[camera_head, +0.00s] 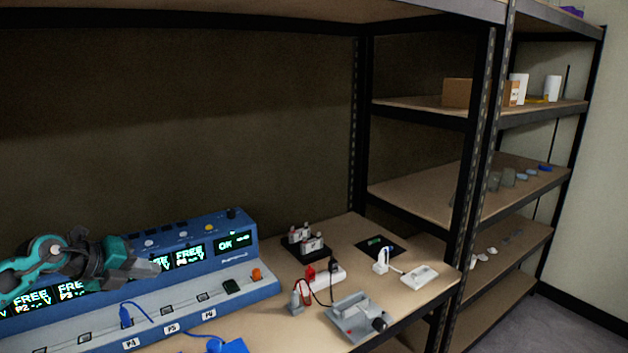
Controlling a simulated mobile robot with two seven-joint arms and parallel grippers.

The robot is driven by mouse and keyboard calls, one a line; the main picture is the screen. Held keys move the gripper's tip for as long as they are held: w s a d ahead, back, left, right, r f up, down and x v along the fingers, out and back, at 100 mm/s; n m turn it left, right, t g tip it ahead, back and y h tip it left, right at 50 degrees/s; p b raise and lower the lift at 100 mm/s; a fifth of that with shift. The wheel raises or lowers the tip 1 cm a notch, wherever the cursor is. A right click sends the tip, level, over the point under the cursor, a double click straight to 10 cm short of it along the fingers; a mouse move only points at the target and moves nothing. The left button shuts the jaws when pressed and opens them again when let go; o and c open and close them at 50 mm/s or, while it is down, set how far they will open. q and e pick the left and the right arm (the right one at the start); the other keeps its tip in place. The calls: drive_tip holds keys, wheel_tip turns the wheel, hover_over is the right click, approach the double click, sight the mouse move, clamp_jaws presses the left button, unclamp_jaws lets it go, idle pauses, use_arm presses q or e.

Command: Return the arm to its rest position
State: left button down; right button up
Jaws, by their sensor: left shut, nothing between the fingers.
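My left arm, teal and dark grey, comes in from the left in the head view. Its gripper (148,268) is shut and empty, held in front of the blue device (240,236) with lit displays. The gripper and wrist hide part of the displays; some read FREE and one reads OK. The gripper appears above the device's light sloping front; whether it touches the device cannot be told. My right gripper is not in view.
A blue object (232,346) lies in front. Shelving (425,190) stands at right.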

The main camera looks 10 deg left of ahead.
use_arm(q)
drive_tip(key=s+d+f+n+t+h, duration=0.2)
drive_tip(key=s+d+f+n+h, duration=0.15)
drive_tip(key=d, duration=0.55)
drive_tip(key=s+d+f+n+t+h, duration=0.2)
drive_tip(key=s+d+f+n, duration=0.15)
drive_tip(key=d, duration=0.55)
drive_tip(key=s+d+f+n+g+y, duration=0.2)
drive_tip(key=s+f+n+y, duration=0.6)
drive_tip(key=s+f+n, duration=0.8)
drive_tip(key=s+d+n, duration=0.2)
drive_tip(key=s+n, duration=0.1)
drive_tip(key=shift+s+f+n+g, duration=0.25)
drive_tip(key=shift+s+n+g, duration=0.05)
drive_tip(key=shift+s, duration=0.05)
